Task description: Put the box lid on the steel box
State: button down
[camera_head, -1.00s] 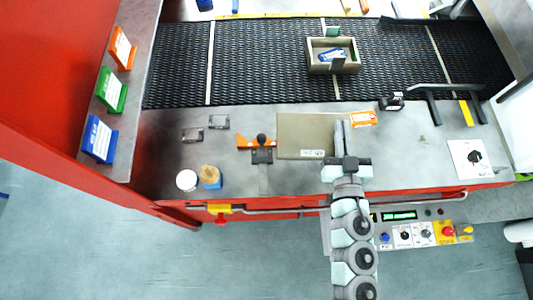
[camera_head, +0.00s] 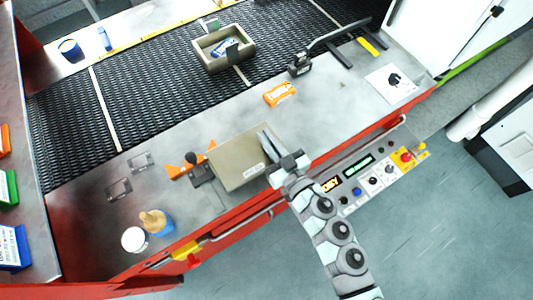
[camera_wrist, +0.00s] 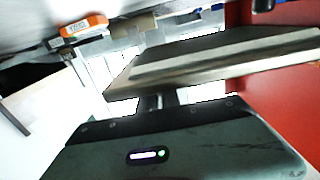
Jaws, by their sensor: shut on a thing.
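The box lid (camera_head: 238,160) is a flat tan-grey plate with a small white label. It is at the front of the steel counter in the head view, and its edge and face show close up in the wrist view (camera_wrist: 225,62). My gripper (camera_head: 268,145) is shut on the lid's right side. How far the lid is above the counter is hard to tell. The steel box (camera_head: 203,60) is an open tan-grey box on the mesh belt, farther back, with a blue item (camera_head: 222,46) inside.
An orange packet (camera_head: 280,94) lies on the counter between lid and belt. A black-knobbed orange fixture (camera_head: 193,160) stands just left of the lid. A black device (camera_head: 299,66) stands at the belt's edge. A white cup (camera_head: 135,240) and blue pot (camera_head: 158,223) stand front left.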

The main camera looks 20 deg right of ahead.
notch_tip(320, 180, down, 8)
jog(key=shift+f+b, duration=0.1)
jog(key=shift+b, duration=0.35)
jog(key=shift+f, duration=0.15)
jog(key=c, duration=1.6)
grip_release()
jog(key=shift+o, duration=0.2)
